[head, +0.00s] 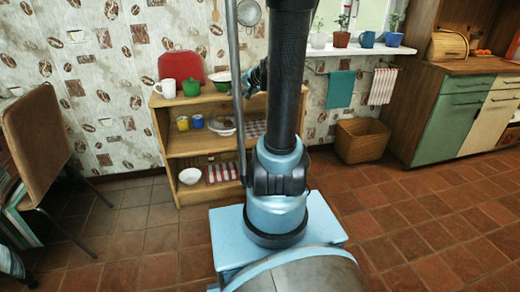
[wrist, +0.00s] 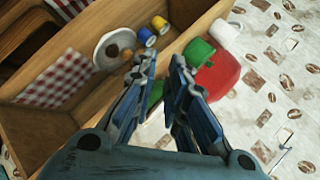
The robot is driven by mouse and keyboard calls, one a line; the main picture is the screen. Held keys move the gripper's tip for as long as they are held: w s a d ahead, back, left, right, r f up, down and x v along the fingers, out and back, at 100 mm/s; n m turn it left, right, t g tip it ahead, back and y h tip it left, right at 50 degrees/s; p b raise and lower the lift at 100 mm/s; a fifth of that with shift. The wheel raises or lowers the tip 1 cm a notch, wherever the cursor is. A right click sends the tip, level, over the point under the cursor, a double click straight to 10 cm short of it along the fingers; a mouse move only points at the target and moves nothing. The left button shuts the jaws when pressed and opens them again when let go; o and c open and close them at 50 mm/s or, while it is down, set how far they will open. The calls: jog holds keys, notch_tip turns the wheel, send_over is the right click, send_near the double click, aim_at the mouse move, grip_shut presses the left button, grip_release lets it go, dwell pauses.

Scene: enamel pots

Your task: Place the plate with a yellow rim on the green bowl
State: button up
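The green bowl (head: 221,82), pale inside, stands on the shelf top in the head view, partly behind my arm. In the wrist view a green piece (wrist: 155,93), which looks like this bowl, shows between my gripper's fingers. My gripper (wrist: 160,62) is open, with its two blue fingers apart and nothing visibly held. It is over the shelf unit; in the head view my arm mostly hides it. A pale plate or shallow dish (wrist: 115,48) with brown items lies on the middle shelf, also seen in the head view (head: 222,126). I cannot make out a yellow rim on any plate.
The wooden shelf unit (head: 162,130) carries a white mug (head: 180,87), a green pot (head: 192,87) and a red board (head: 181,66) on top. Yellow (head: 183,123) and blue (head: 197,121) mugs stand below. A white bowl (head: 190,176) is lowest. A chair (head: 42,135) stands left.

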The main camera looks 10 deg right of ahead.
jog(key=s+d+f+n+g+h, duration=0.1)
jog(key=s+f+n+g+h, duration=0.1)
jog(key=s, duration=0.8)
jog(key=s+d+f+n+g+h, duration=0.1)
jog(key=s+f+n+g+h, duration=0.1)
jog(key=s, duration=0.8)
jog(key=s+d+f+n+g+h, duration=0.1)
jog(key=s+f, duration=0.4)
jog(key=s, duration=0.5)
jog(key=n+g+h, duration=0.1)
jog(key=n+g, duration=0.1)
jog(key=shift+f+n, duration=0.3)
jog(key=shift+f, duration=0.1)
